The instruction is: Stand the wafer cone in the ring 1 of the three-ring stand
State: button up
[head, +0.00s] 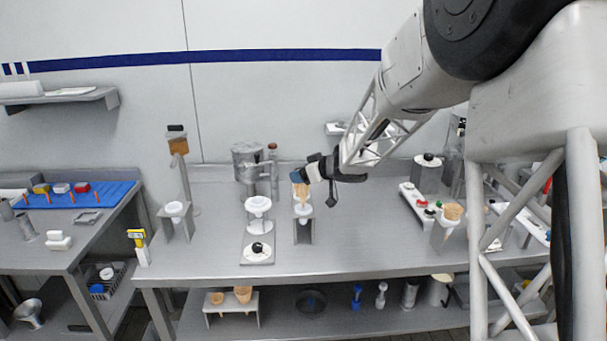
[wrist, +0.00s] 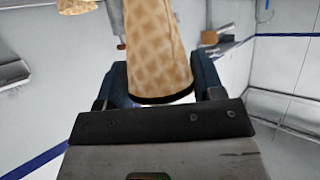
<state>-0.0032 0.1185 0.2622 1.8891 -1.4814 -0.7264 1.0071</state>
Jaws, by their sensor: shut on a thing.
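The wafer cone (head: 301,190) is tan with a lattice pattern and hangs from my gripper (head: 298,176) above the middle of the bench. In the wrist view the cone (wrist: 157,45) lies between the two blue fingers of my gripper (wrist: 160,78), which is shut on it. In the head view the cone is just above, or at, the white ring of a small grey stand (head: 303,232); I cannot tell whether they touch. I cannot make out one stand with three rings, nor which ring is ring 1.
A glass-sided dispenser (head: 257,205) stands close on the left, with a grey metal machine (head: 248,165) behind it. A further stand (head: 174,210) is farther left. Another holder with a tan cone (head: 453,212) is at the right. The bench front (head: 350,262) is clear.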

aim_at(304, 208)
jog(key=shift+f, duration=4.75)
jog(key=o, duration=0.7)
jog(key=shift+o, duration=0.2)
jog(key=shift+d, duration=0.1)
jog(key=v, duration=0.7)
jog(key=shift+s+r, duration=0.25)
jog(key=shift+s, duration=0.05)
jog(key=shift+d, duration=0.2)
